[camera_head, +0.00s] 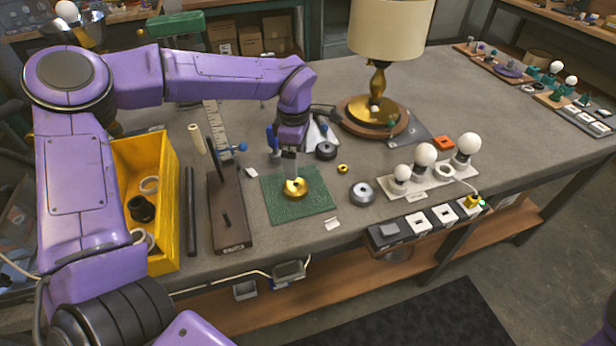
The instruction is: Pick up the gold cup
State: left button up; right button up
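The gold cup (295,190) is a small, round, shiny piece on the green mat (284,207) near the middle of the table. My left gripper (291,178) points straight down from above, with its pale fingers right at the top of the cup. The fingers hide part of the cup, and I cannot tell whether they are closed on it or apart. The cup appears to rest on the mat. My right gripper is not in view.
A yellow bin (148,205) with dark and pale rings and a brown stand (229,208) are to the left. A lamp (377,85) stands behind. A silver disc (362,194), a small gold ring (342,169) and a bulb board (428,180) are to the right.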

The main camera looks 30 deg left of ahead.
pick_arm(q)
send_over(294, 183)
jog(key=s, duration=0.2)
jog(key=f, duration=0.2)
jog(key=f+p, duration=0.1)
jog(key=f, duration=0.1)
jog(key=shift+d, duration=0.35)
jog(key=f, duration=0.1)
jog(key=w+f, duration=0.1)
jog(key=f, duration=0.2)
jog(key=shift+w+f+p, duration=0.3)
jog(key=shift+w+f, duration=0.1)
jog(key=shift+s+r, duration=0.1)
jog(key=shift+s, duration=0.3)
jog(key=shift+c, duration=0.9)
jog(key=c, duration=1)
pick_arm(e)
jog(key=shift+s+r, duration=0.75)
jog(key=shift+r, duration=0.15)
